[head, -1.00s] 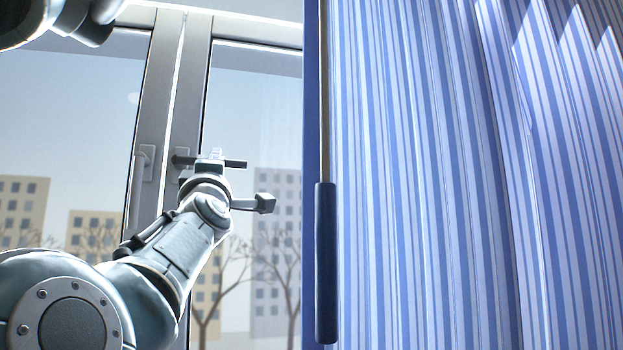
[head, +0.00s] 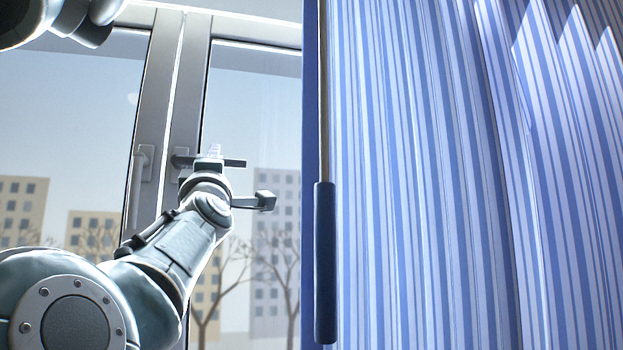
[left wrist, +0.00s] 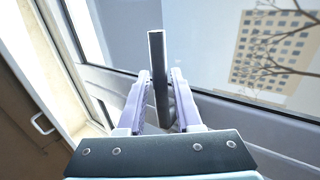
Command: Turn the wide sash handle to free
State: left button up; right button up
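The right sash's handle (head: 236,163) lies level, pointing right from its mount on the grey frame. I take this as the wide sash handle. My left gripper (head: 214,151) is at its lever in the head view. In the left wrist view the dark lever (left wrist: 158,75) stands between the two pale fingers of my left gripper (left wrist: 160,90). Another handle (head: 147,163) hangs down on the left sash. My right gripper is not in view.
A blue striped curtain (head: 430,180) fills the right side, with a dark rod and grip (head: 325,262) hanging at its left edge. The window glass (head: 255,110) is behind the handle. A small metal pull (left wrist: 43,124) shows at left in the wrist view.

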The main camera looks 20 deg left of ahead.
pick_arm(q)
jog(key=b+v, duration=0.2)
jog(key=v, duration=0.7)
jog(key=shift+s+d+f, duration=0.15)
jog(key=shift+s+f, duration=0.05)
jog(key=shift+s, duration=0.1)
